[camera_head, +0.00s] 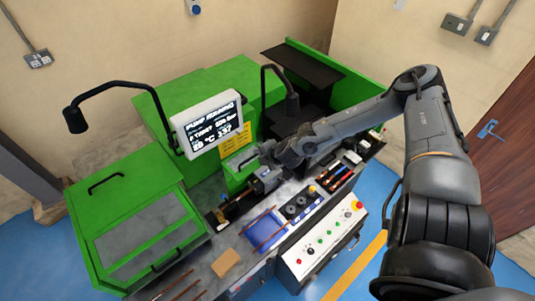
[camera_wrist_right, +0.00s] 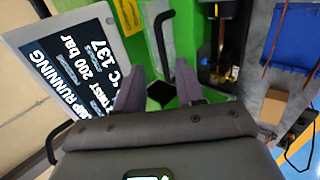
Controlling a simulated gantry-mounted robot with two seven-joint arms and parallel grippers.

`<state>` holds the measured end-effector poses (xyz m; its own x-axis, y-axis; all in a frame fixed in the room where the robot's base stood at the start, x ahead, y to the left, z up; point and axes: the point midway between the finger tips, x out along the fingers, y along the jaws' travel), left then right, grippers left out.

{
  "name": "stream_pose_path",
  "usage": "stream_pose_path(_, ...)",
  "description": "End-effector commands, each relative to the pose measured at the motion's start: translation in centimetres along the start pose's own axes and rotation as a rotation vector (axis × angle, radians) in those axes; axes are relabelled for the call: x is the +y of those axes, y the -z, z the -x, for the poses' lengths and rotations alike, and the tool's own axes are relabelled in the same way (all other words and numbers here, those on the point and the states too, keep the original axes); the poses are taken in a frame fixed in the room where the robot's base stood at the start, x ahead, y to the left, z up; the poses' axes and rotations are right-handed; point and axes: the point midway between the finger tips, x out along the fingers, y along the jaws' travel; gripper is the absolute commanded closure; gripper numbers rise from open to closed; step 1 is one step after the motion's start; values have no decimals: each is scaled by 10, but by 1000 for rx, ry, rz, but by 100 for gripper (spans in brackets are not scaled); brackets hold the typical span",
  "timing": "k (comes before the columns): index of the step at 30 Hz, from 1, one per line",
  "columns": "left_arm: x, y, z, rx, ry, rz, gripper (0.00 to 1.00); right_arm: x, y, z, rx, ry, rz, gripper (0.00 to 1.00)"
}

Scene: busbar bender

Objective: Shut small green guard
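The small green guard (camera_head: 236,177) is at the middle of the machine, below the screen, partly hidden by my right gripper (camera_head: 266,154). In the right wrist view the green surface (camera_wrist_right: 188,40) carries a black bar handle (camera_wrist_right: 163,45). My right gripper (camera_wrist_right: 160,84) is open, its two fingers spread either side of a dark patch on the green, with nothing between them. The handle lies just beyond the fingertips; I cannot tell whether they touch it. My left gripper is not in view.
The screen (camera_head: 211,122) on its arm stands close left of my right gripper. A large green guard (camera_head: 130,220) with black handles is at the left. A control panel (camera_head: 322,240) with buttons is at the front.

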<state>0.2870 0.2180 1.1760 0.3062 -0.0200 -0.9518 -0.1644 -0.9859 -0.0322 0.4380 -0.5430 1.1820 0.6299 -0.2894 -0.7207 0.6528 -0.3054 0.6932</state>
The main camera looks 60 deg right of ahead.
Motion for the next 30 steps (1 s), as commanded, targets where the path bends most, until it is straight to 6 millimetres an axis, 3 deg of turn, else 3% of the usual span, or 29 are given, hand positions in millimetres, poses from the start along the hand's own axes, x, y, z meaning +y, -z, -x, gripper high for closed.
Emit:
stream_pose_path(6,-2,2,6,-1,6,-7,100,1,0,27,-1,0,4,62)
stream_pose_path(12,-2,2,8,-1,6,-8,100,0,0,41,0,1,2,62)
stream_pose_path(25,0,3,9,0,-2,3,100,0,0,46,-1,1,-1,62)
stream_pose_path(30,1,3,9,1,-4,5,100,-1,0,46,0,2,-35,88)
